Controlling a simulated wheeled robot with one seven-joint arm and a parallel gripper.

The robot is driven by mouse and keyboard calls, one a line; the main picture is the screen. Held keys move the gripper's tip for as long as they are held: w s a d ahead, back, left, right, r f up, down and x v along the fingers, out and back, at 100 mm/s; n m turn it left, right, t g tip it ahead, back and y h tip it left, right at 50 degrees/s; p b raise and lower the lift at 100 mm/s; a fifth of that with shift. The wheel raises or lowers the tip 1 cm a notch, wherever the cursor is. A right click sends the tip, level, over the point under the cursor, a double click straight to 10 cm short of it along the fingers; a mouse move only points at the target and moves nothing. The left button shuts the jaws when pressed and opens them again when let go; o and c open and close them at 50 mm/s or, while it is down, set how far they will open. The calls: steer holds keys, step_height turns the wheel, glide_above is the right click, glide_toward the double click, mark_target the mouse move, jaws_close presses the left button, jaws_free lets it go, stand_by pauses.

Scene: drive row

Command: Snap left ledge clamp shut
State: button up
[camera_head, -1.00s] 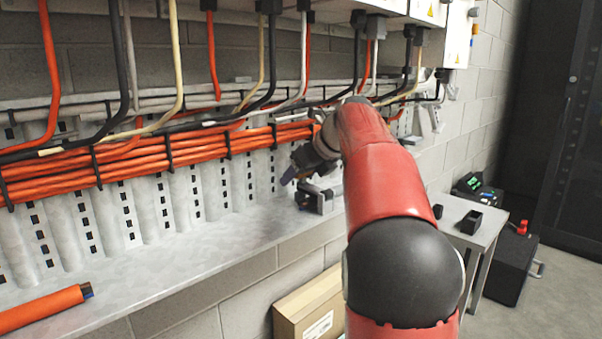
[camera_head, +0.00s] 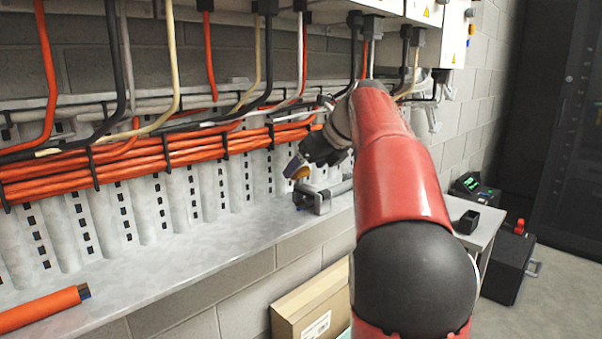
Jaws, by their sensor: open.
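A dark grey clamp (camera_head: 312,199) sits on the pale metal ledge (camera_head: 225,238), near its front edge and left of my arm. A grey cable or rod end (camera_head: 341,187) lies beside or in it; my arm hides the rest. I cannot tell how far the clamp's upper part is closed. My gripper (camera_head: 297,170) is just above and slightly left of the clamp, tilted down to the left. Its fingertips look apart from the clamp, with nothing seen between them.
Orange cable bundles (camera_head: 150,165) run along the wall behind the ledge. An orange cable piece (camera_head: 42,308) lies at the ledge's left end. A cardboard box (camera_head: 312,308) stands below. A small side table (camera_head: 478,222) with a black holder (camera_head: 467,221) is at right.

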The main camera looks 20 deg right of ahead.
mark_target(317, 189)
steer(key=shift+v, duration=1.8)
steer(key=shift+f, duration=0.1)
steer(key=s+a+f+n+g+h, duration=0.1)
steer(key=s+a+f+n, duration=0.4)
steer(key=s+f+n, duration=0.3)
steer(key=s+a+f+n+h, duration=0.1)
steer(key=s+a+f+n, duration=0.5)
steer(key=s+n, duration=0.5)
steer(key=s+a+f+n+g+h, duration=0.1)
steer(key=s+a+f+n, duration=0.4)
steer(key=s+f+n, duration=0.5)
steer(key=f+n, duration=0.1)
steer(key=n, duration=0.2)
steer(key=shift+a+g, duration=0.2)
steer(key=shift+g, duration=0.1)
